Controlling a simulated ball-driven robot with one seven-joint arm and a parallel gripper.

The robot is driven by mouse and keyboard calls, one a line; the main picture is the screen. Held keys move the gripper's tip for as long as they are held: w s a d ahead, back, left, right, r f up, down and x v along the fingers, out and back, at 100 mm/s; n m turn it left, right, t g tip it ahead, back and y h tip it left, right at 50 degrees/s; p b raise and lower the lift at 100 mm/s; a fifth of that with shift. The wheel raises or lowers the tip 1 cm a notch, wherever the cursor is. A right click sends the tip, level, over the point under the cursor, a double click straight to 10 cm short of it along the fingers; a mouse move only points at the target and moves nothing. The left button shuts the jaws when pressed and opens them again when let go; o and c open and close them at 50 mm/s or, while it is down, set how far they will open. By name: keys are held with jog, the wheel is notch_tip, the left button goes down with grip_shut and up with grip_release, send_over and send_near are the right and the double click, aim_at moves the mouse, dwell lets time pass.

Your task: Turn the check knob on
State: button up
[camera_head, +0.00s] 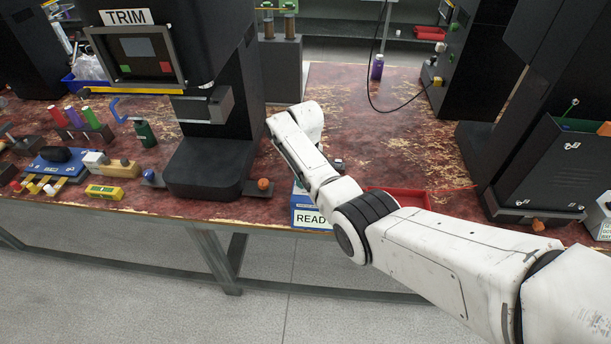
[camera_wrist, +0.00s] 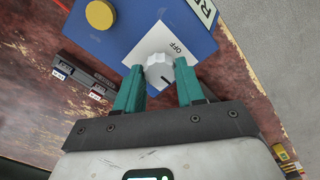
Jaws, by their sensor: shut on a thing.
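In the wrist view, a pale ribbed knob (camera_wrist: 159,71) sits on a white plate (camera_wrist: 150,47) marked OFF, fixed to a blue box (camera_wrist: 133,20). My gripper (camera_wrist: 159,80) has its two green fingers on either side of the knob and is shut on it. A short dark mark shows by the knob's lower edge; I cannot tell for sure which way the knob points. In the head view, the blue box (camera_head: 312,214) with a label reading READ stands at the table's front edge, largely hidden behind my arm. The knob and my fingers are hidden there.
A round yellow button (camera_wrist: 100,14) is on the same box. A black TRIM machine (camera_head: 215,150) stands left of the box, with an orange knob (camera_head: 263,184) at its foot. A red tray (camera_head: 400,197) lies right of it. The table behind is mostly clear.

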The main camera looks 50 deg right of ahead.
jog(key=o, duration=1)
notch_tip(320, 180, up, 11)
jog(key=shift+f, duration=0.1)
dwell(0.5)
